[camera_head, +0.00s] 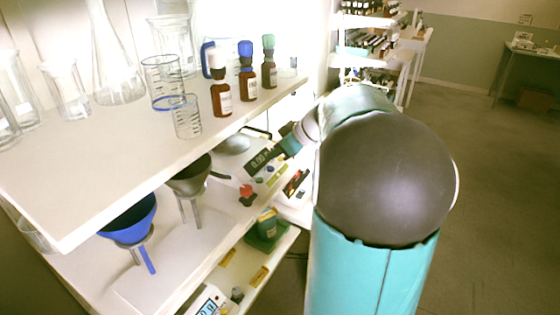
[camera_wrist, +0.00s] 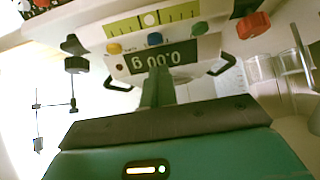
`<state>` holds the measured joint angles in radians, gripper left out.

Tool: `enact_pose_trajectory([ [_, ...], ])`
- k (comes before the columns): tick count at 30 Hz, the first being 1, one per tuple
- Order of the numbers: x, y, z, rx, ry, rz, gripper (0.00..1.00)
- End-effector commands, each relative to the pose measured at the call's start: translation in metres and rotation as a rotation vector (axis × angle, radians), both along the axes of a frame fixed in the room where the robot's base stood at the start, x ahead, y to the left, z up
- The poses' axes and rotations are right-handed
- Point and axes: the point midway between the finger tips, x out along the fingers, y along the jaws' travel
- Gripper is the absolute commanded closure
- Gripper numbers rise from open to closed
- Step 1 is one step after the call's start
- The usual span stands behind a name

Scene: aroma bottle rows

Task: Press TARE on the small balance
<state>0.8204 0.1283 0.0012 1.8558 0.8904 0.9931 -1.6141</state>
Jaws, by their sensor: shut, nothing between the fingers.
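The small balance stands on the middle shelf. Its dark display (camera_head: 262,159) reads 0.00, and the same display shows upside down in the wrist view (camera_wrist: 165,55). In the head view my arm partly hides the balance.
A red knob (camera_wrist: 253,25) lies beside the balance. Brown bottles (camera_head: 221,92) and glassware stand on the shelf above. Funnels on stands, one blue (camera_head: 128,220), are to the left. Another scale (camera_head: 207,302) is below. Open floor (camera_head: 480,200) lies to the right.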

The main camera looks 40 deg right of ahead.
Motion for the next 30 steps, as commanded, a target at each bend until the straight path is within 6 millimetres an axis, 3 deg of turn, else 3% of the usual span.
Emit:
enact_pose_trajectory([
  [9,-0.041,-0.015,0.048,-0.004,-0.004,-0.002,1.0],
  [15,-0.059,-0.021,0.067,-0.003,-0.003,-0.002,1.0],
  [30,-0.065,-0.024,0.071,-0.001,-0.003,-0.002,1.0],
])
